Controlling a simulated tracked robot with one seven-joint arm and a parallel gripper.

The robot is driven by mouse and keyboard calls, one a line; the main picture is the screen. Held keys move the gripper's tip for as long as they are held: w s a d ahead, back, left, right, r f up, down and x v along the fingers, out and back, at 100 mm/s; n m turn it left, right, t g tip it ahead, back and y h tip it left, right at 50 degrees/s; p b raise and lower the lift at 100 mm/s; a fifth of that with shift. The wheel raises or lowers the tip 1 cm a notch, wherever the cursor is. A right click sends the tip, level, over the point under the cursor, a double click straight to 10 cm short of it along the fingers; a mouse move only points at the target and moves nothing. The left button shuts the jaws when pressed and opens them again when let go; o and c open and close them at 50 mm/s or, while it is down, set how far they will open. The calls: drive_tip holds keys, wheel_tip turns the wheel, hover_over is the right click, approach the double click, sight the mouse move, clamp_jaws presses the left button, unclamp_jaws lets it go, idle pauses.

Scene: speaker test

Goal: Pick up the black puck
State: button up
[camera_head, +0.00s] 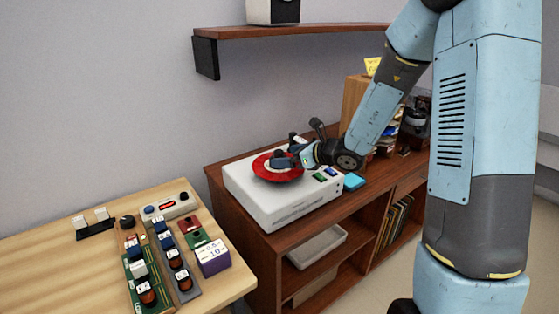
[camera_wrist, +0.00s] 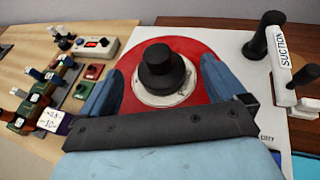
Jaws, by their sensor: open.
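The black puck (camera_wrist: 162,67) stands upright at the middle of a red disc (camera_wrist: 205,46), on a pale round centre, in the wrist view. The red disc also shows in the head view (camera_head: 263,171), on top of a white box-shaped player (camera_head: 243,187). My gripper (camera_wrist: 158,80) is open, with one blue finger on the left and one on the right of the puck. Gaps show between the fingers and the puck. In the head view my gripper (camera_head: 297,157) is low over the disc and hides part of it.
A tall black post and a white piece marked SUCTION (camera_wrist: 284,65) stand right of the disc. The player sits on a brown cabinet (camera_head: 355,205). A wooden table (camera_head: 50,258) at left holds several small modules. A shelf (camera_head: 300,31) hangs above.

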sight(283, 156)
drive_tip(key=x, duration=0.4)
drive_tip(key=shift+w+a+f, duration=0.1)
drive_tip(key=shift+f, duration=0.05)
drive_tip(key=shift+c, duration=0.3)
drive_tip(key=c, duration=1.1)
drive_tip(key=shift+c, duration=0.2)
